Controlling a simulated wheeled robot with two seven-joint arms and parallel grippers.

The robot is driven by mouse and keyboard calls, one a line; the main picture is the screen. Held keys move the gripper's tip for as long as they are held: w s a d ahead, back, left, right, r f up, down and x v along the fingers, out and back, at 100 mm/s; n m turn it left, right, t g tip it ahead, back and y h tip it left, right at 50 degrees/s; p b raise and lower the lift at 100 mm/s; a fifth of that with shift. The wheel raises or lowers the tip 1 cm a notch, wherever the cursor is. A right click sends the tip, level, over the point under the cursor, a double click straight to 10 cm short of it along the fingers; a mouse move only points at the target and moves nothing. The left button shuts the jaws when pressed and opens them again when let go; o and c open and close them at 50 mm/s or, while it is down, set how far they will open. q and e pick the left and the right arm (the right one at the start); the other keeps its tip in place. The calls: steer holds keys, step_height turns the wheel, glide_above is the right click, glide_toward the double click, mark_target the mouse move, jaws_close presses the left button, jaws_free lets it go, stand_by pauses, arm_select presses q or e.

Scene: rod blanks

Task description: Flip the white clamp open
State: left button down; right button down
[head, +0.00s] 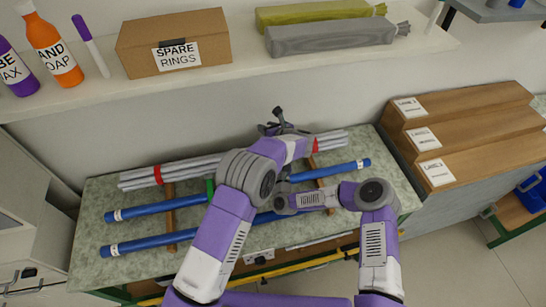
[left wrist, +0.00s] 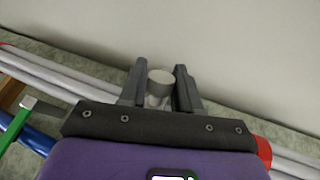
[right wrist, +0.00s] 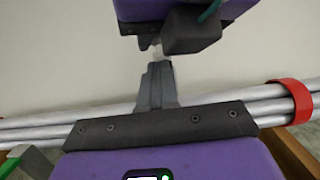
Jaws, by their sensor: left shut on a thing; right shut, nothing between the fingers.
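My left gripper (head: 283,124) is beyond the bundle of pale rods near the wall. In the left wrist view its dark fingers (left wrist: 160,88) are shut on a pale, round-ended piece (left wrist: 160,77). I cannot tell whether this is part of the white clamp, and no white clamp shows clearly elsewhere. My right gripper (right wrist: 157,75) is shut and empty over the pale rods (right wrist: 85,115). A small whitish bit shows just above its fingertips, below the purple body of my left gripper. In the head view my left arm hides the right fingers.
A green clamp (head: 210,188) stands by the blue rods (head: 160,209) on the speckled bench (head: 100,192). Red bands (head: 157,175) circle the pale rods. A shelf (head: 100,97) with a spare-rings box (head: 150,35) overhangs the back. Stepped wooden racks (head: 470,125) stand right.

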steer(key=shift+w, duration=0.2)
arm_select(q)
steer(key=shift+d, duration=0.1)
arm_select(e)
steer(key=shift+w+a+r+g, duration=0.1)
steer(key=shift+w+r+g, duration=0.25)
steer(key=shift+r, duration=0.5)
steer(key=shift+w, duration=0.1)
arm_select(q)
steer(key=c, duration=1)
jaws_free()
steer(key=shift+f, duration=0.1)
steer(key=shift+c, duration=0.2)
steer(key=shift+o, duration=0.9)
